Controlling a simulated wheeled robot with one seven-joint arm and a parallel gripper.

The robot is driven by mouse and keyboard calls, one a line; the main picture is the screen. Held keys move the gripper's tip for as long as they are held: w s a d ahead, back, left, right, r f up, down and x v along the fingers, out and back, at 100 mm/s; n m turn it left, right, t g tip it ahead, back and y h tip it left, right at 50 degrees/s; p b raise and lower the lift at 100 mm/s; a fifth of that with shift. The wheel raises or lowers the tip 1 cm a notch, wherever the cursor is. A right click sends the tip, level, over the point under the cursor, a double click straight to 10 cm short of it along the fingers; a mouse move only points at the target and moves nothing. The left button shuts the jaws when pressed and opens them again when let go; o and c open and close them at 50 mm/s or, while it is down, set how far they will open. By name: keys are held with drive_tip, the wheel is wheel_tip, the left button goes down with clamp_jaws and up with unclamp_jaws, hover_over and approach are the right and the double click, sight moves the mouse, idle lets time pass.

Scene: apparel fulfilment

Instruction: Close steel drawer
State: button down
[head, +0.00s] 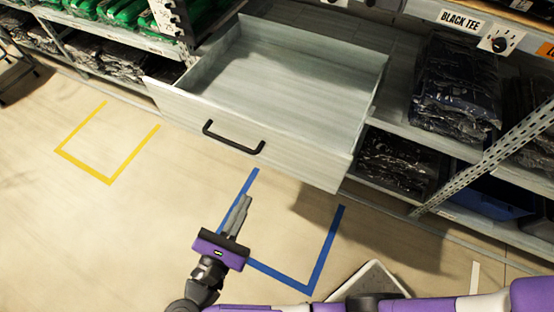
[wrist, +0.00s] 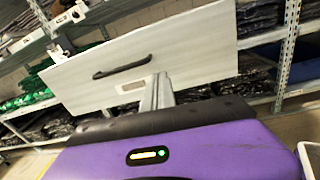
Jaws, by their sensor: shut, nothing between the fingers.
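The steel drawer (head: 270,85) is pulled well out of its shelf bay and is empty inside. Its front panel (head: 250,132) has a black bar handle (head: 233,138). The front also shows in the wrist view, with the handle (wrist: 122,67) left of my fingers and a pale label plate (wrist: 132,86) below it. My gripper (head: 239,212) is shut and empty. It is in front of the drawer, apart from the handle and below it in the head view. In the wrist view its fingers (wrist: 157,92) point at the front panel; I cannot tell the exact gap.
Shelves with dark bagged clothes (head: 457,85) stand right of the drawer, and green bagged clothes (head: 125,12) lie at the upper left. A slanted perforated post (head: 490,160) is at the right. Blue floor tape (head: 325,250) and yellow tape (head: 90,178) mark open floor.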

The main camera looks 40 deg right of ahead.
drive_tip(key=s+g+h, duration=0.1)
drive_tip(key=s, duration=0.1)
drive_tip(key=p, duration=0.2)
approach(282, 150)
drive_tip(key=x, duration=0.6)
drive_tip(key=shift+w+d, duration=0.1)
drive_tip(key=shift+d, duration=0.25)
idle(0.4)
drive_tip(key=x, duration=3.1)
drive_tip(key=shift+d+f, duration=0.2)
drive_tip(key=shift+d, duration=0.1)
drive_tip(key=shift+w+d+r, duration=0.25)
drive_tip(key=shift+d, duration=0.2)
